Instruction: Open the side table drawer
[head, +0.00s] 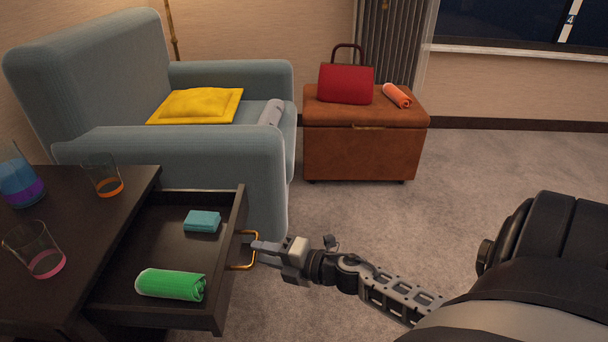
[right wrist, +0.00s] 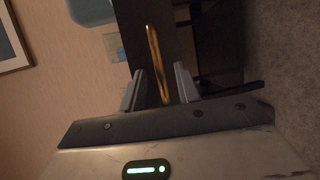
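The dark side table (head: 60,230) is at the left in the head view. Its drawer (head: 237,215) is pulled well out, and the inside shows. A brass handle (head: 243,266) is on the drawer front; it also shows in the right wrist view (right wrist: 154,55). My right gripper (head: 259,252) is at the handle. In the right wrist view its fingers (right wrist: 159,90) are apart, with the handle between them and gaps on both sides. My left gripper is not in view.
A green rolled cloth (head: 170,284) and a teal block (head: 202,221) lie in the drawer. Glasses (head: 103,176) stand on the tabletop. A blue armchair (head: 250,170) is close behind the drawer. Carpet (head: 400,220) is free to the right, before a brown ottoman (head: 350,152).

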